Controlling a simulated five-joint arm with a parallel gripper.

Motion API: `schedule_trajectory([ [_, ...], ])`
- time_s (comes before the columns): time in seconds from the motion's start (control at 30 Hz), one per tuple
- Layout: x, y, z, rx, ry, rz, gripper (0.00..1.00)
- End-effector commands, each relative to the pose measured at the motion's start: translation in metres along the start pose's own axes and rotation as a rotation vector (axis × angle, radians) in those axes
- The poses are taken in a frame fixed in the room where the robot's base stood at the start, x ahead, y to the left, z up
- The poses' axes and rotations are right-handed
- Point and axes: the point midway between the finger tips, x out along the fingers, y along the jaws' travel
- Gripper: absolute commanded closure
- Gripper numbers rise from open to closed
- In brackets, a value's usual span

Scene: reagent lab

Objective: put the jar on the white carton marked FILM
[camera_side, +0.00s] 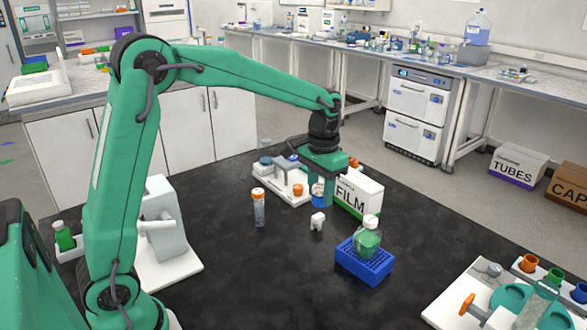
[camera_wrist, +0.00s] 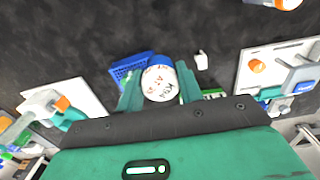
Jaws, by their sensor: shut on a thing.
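My gripper (camera_side: 322,190) is shut on the jar (camera_side: 318,198), which shows as a white and blue patch between the fingers. In the wrist view the jar (camera_wrist: 158,84) has a round white lid with printed marks and a blue side, with a finger of my gripper (camera_wrist: 160,90) on each side. The white carton marked FILM (camera_side: 362,192) has a green lower edge and stands just right of my gripper in the side view, partly behind it. In the wrist view only a green strip of the carton (camera_wrist: 213,94) shows beside the right finger; its top is hidden.
A blue rack (camera_side: 364,264) holds a green-filled bottle (camera_side: 367,240) in front of the carton. A small white object (camera_side: 317,221) and an orange-capped tube (camera_side: 259,208) stand on the black table. A white tray (camera_side: 288,187) with fittings lies behind left. The table's middle front is clear.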

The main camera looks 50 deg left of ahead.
Motion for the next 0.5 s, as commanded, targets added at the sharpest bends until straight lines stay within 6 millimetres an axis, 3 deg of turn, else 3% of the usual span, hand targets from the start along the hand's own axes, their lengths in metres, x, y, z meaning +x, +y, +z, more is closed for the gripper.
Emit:
schedule_trajectory([
  [0.5,0.036,-0.007,-0.096,-0.001,-0.001,0.0,0.86],
])
